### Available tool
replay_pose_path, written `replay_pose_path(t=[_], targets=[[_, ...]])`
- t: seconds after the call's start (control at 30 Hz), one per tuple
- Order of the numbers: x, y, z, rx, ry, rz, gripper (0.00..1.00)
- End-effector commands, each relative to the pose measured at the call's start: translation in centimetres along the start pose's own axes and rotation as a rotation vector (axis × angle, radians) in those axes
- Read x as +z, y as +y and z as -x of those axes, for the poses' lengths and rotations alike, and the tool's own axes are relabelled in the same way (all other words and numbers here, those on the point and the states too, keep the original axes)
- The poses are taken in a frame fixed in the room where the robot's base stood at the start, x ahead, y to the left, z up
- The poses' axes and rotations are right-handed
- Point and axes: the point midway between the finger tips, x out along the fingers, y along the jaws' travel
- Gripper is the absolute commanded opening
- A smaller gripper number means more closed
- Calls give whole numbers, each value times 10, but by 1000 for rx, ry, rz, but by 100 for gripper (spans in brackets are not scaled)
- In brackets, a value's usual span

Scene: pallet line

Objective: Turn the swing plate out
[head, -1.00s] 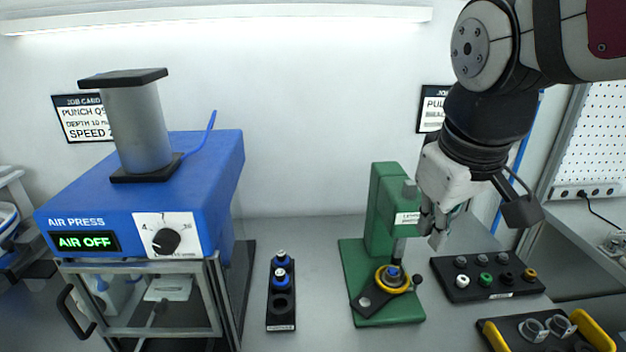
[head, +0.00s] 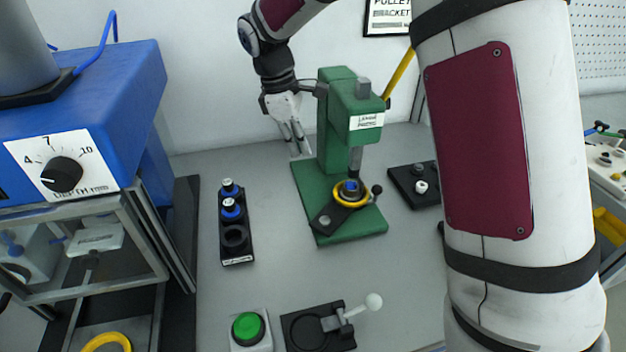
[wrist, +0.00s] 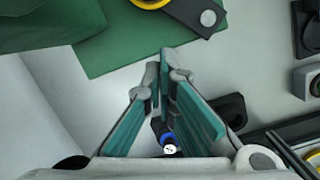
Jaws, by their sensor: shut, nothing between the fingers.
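The swing plate (head: 336,217) is a dark arm on the green press base, with a grey round pivot at its near left end. A yellow ring (head: 363,202) with a blue piece inside sits on its other end, under the press ram. In the wrist view the plate (wrist: 190,14) and part of the ring (wrist: 149,3) show at the top edge. My gripper (head: 300,154) is left of the green press (head: 338,120), above the table and apart from the plate. In the wrist view its teal-padded fingers (wrist: 164,58) are shut and empty.
A black rack (head: 236,254) with blue-collared pieces stands left of the press. A green button (head: 248,327) and a white-knobbed lever fixture (head: 318,328) are in front. The blue air press (head: 90,100) is at left. A black tray (head: 405,188) lies right; my arm hides part of that side.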

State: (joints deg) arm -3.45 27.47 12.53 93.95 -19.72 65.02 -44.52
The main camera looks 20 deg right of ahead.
Motion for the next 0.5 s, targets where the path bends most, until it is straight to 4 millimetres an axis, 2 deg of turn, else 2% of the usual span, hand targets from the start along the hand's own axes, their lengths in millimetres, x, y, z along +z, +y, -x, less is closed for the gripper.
replay_pose_path(t=[0.03,0.2,0.5], targets=[[-9,6,-14,-13,-8,30,0],[-25,16,-37,-31,-22,96,0],[-29,18,-42,-36,-26,118,0]])
